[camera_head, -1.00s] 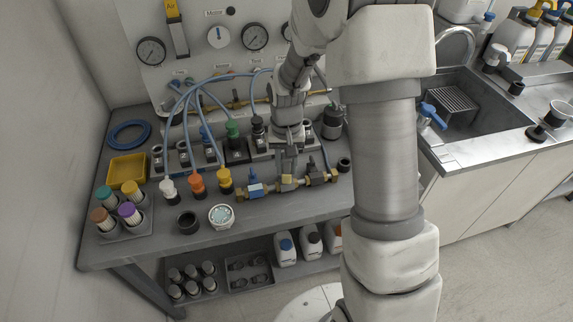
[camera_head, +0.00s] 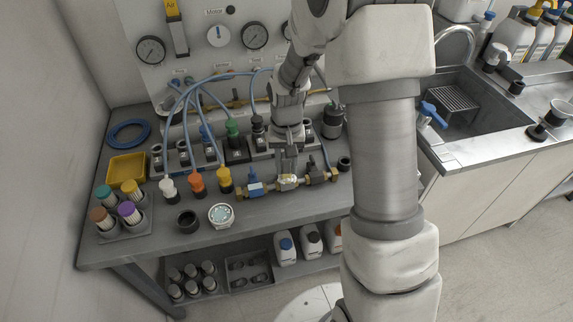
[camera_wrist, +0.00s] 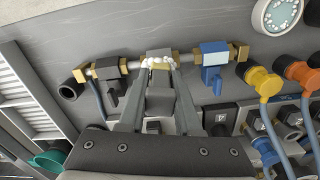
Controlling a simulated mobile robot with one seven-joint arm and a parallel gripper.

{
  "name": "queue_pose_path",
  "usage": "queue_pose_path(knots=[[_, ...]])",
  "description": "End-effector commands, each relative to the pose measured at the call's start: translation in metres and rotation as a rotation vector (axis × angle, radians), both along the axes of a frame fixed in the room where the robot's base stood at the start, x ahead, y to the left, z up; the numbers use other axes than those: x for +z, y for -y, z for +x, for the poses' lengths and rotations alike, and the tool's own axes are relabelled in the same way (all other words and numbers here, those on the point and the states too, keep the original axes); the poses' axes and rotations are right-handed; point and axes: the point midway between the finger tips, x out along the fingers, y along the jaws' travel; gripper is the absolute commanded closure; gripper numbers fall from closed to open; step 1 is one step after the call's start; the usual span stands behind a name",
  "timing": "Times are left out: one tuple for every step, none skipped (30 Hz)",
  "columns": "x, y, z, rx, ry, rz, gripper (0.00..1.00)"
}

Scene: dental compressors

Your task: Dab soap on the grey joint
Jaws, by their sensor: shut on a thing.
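A brass pipe line runs along the bench front, with a blue-handled valve (camera_head: 255,187) and a dark grey valve (camera_head: 316,176). Between them is a middle joint (camera_head: 287,181), with white foam beads along its top in the wrist view (camera_wrist: 158,63). My gripper (camera_head: 289,163) points down right at this joint. Its fingers are shut on a small grey block (camera_wrist: 161,100), whose tip is at or very near the foam; contact is unclear. A round dish (camera_head: 221,215) with pale, bubbly content stands left of the pipe; it also shows in the wrist view (camera_wrist: 280,14).
Orange (camera_head: 197,183), yellow (camera_head: 225,181) and white (camera_head: 168,188) capped fittings stand left of the pipe. Blue hoses (camera_head: 185,110) arch behind. A black ring-shaped cup (camera_head: 187,222) is beside the dish. The bench front strip is clear.

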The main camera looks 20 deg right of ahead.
Motion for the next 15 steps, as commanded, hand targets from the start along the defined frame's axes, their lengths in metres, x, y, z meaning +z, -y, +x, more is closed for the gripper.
queue_pose_path(knots=[[-0.002,0.0,-0.001,0.0,-0.003,0.0,1.0],[-0.002,0.0,-0.001,0.0,-0.003,0.0,1.0],[-0.002,0.0,-0.001,0.0,-0.003,0.0,1.0],[-0.002,0.0,-0.001,0.0,-0.003,0.0,1.0],[-0.002,0.0,-0.001,0.0,-0.003,0.0,1.0],[-0.001,0.0,-0.001,0.0,-0.003,0.0,1.0],[-0.001,0.0,-0.001,0.0,-0.003,0.0,1.0],[0.0,0.0,-0.001,0.0,-0.003,0.0,1.0],[0.002,0.0,-0.001,0.0,-0.003,0.0,1.0],[0.004,0.0,-0.001,0.0,-0.003,0.0,1.0],[0.006,0.0,-0.001,0.0,-0.003,0.0,1.0],[0.01,0.0,-0.001,0.0,-0.003,0.0,1.0],[0.013,0.0,-0.001,0.0,-0.002,-0.001,1.0],[0.015,0.0,-0.001,0.0,-0.002,-0.001,1.0],[0.019,0.0,-0.001,0.0,-0.001,0.0,1.0]])
